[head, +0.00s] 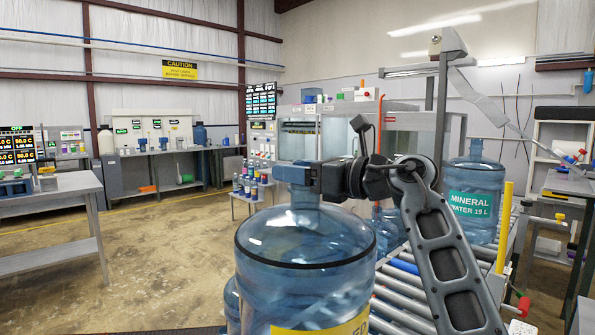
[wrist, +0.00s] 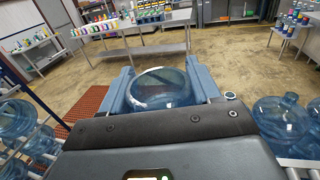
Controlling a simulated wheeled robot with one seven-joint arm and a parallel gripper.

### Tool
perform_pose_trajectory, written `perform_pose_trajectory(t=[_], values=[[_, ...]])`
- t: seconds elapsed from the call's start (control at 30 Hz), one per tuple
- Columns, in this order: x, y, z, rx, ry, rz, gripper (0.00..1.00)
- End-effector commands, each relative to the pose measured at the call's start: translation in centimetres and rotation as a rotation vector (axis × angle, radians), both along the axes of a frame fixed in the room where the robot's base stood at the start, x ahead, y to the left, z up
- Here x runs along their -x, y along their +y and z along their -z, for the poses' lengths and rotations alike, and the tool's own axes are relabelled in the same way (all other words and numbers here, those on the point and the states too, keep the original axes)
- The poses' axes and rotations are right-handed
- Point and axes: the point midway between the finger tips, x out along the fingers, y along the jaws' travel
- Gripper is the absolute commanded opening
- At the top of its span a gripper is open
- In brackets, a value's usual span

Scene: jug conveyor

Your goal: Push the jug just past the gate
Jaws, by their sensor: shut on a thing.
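A large clear blue water jug (head: 305,262) with a yellow label stands upright in the foreground of the head view. My gripper (head: 296,173) is at its neck, with the blue fingers shut on it. In the wrist view my gripper (wrist: 163,88) has one finger on each side of the round blue jug top (wrist: 160,98). The jug's base is out of frame. A second jug (head: 474,202) with a teal mineral water label stands farther back on the roller conveyor (head: 400,292). I cannot tell for certain which part is the gate; a yellow post (head: 505,228) stands beside the conveyor.
More jugs (wrist: 285,122) stand at the right of the wrist view, and others (wrist: 22,122) at the left. A small table (head: 250,196) with bottles stands behind the gripper. A grey workbench (head: 60,186) is at the left. The floor between is open.

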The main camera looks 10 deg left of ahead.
Motion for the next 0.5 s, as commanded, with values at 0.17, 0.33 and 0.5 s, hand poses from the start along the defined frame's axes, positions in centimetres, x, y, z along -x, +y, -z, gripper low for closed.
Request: perform_pose_trajectory(t=[0.17, 0.33, 0.5], values=[[0.00, -0.01, 0.01, 0.000, 0.000, 0.000, 0.26], [0.00, -0.01, 0.01, 0.000, 0.000, 0.000, 0.09], [0.00, -0.02, 0.01, 0.000, 0.000, 0.000, 0.00]])
